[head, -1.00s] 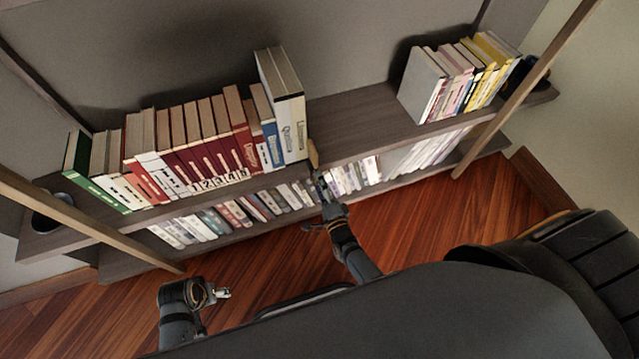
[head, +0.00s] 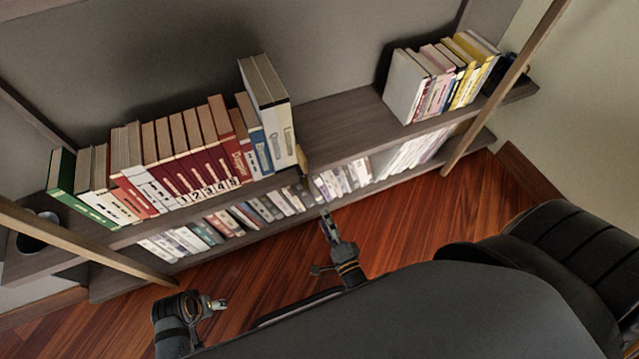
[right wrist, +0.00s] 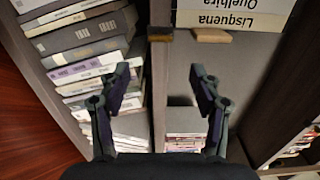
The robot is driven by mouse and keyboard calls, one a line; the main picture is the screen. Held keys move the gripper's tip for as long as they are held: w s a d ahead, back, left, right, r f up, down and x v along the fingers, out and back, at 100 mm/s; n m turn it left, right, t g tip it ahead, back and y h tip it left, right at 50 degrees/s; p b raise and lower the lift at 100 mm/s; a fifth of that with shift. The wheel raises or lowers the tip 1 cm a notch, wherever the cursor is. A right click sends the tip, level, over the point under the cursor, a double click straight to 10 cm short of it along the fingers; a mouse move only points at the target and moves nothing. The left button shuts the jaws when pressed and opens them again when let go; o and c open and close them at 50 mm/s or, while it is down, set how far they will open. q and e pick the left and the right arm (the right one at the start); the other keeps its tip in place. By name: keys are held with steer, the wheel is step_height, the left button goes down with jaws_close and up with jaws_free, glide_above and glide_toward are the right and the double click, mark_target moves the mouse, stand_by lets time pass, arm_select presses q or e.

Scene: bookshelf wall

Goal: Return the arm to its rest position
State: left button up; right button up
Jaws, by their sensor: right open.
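My right gripper (head: 326,218) is open and empty in front of the lower shelf, close to my body. In the right wrist view its two fingers (right wrist: 161,80) are spread apart, with nothing between them and shelf boards and books beyond. My left arm (head: 178,318) shows at the bottom left, over the floor. A small part at its end (head: 212,304) may be the left gripper, but it is too small to read its jaws.
The upper shelf (head: 340,128) holds a long row of books (head: 185,160) at left and a shorter group (head: 440,80) at right, with a bare stretch between. The lower shelf holds more books (head: 345,178). Slanting wooden posts (head: 505,85) stand at the front. Floor (head: 420,225) is clear.

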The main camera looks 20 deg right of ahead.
steer(key=d+f+n+g, duration=0.6)
steer(key=f+n+g, duration=0.2)
steer(key=n+g, duration=0.15)
arm_select(q)
steer(key=s+a+p, duration=0.2)
steer(key=s+p, duration=0.7)
steer(key=p, duration=0.3)
steer(key=s+a+r+p, duration=0.1)
steer(key=s+a+p, duration=0.1)
steer(key=s+p, duration=0.6)
steer(key=p, duration=0.5)
steer(key=shift+s+r+y, duration=0.2)
steer(key=shift+s+y, duration=0.1)
steer(key=shift+s, duration=0.05)
arm_select(e)
steer(key=s+d+r+n+g, duration=0.1)
steer(key=s+d+n+g, duration=0.1)
steer(key=s, duration=0.7)
steer(key=s+d+r+n+g+h, duration=0.1)
steer(key=s+d+n+g, duration=0.1)
steer(key=s, duration=0.7)
steer(key=s+d+r+n+g, duration=0.1)
steer(key=s+d+n+g, duration=0.1)
steer(key=s, duration=0.7)
steer(key=n+g, duration=0.1)
steer(key=n, duration=0.1)
steer(key=shift+s+d+r+n, duration=0.2)
steer(key=shift+s+d+n, duration=0.05)
steer(key=shift+s+n, duration=0.1)
